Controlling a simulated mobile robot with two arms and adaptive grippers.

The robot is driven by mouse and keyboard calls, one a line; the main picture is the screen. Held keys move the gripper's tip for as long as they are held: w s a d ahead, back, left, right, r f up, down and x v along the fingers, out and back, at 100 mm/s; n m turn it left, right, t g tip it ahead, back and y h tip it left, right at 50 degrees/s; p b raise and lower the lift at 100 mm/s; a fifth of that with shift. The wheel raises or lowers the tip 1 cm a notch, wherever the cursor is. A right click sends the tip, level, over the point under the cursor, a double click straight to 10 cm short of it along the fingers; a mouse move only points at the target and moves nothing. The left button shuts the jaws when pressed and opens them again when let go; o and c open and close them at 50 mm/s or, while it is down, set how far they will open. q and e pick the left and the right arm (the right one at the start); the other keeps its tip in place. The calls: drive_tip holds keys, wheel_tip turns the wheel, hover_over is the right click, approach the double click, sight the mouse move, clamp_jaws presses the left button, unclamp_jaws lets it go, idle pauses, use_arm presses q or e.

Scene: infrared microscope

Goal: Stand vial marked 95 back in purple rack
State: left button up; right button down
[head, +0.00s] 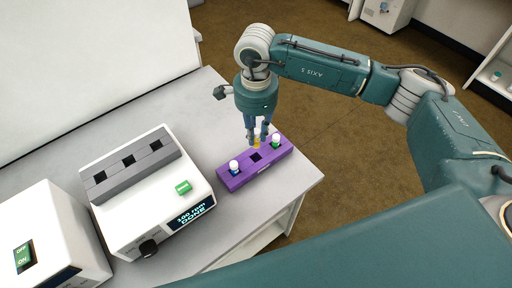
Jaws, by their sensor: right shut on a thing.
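The purple rack (232,183) lies on the grey table near its right corner. A blue vial with a white cap (234,166) stands in its left hole, and a green vial with a white cap (276,141) stands at its right end. The middle hole (255,157) is empty. My right gripper (257,139) points down at the rack's far edge, behind the middle hole. It is shut on a small yellow vial (257,142), mostly hidden by the fingers. The number 95 cannot be read on any vial. My left gripper is not in view.
A white instrument (120,205) with a grey block (128,163) of three empty square holes stands left of the rack. A white box (45,235) with a green ON/OFF switch is farther left. The table (185,110) behind the rack is clear.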

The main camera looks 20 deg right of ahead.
sight(256, 143)
wheel_tip(256, 143, down, 4)
drive_tip(key=shift+f+p, duration=0.25)
drive_tip(key=shift+p, duration=0.05)
wheel_tip(256, 143, down, 3)
drive_tip(key=shift+s+f+p, duration=0.1)
drive_tip(key=shift+f+p, duration=0.05)
drive_tip(key=shift+p, duration=0.3)
drive_tip(key=shift+f, duration=0.45)
drive_tip(key=shift+f, duration=0.15)
drive_tip(key=c, duration=1.6)
unclamp_jaws()
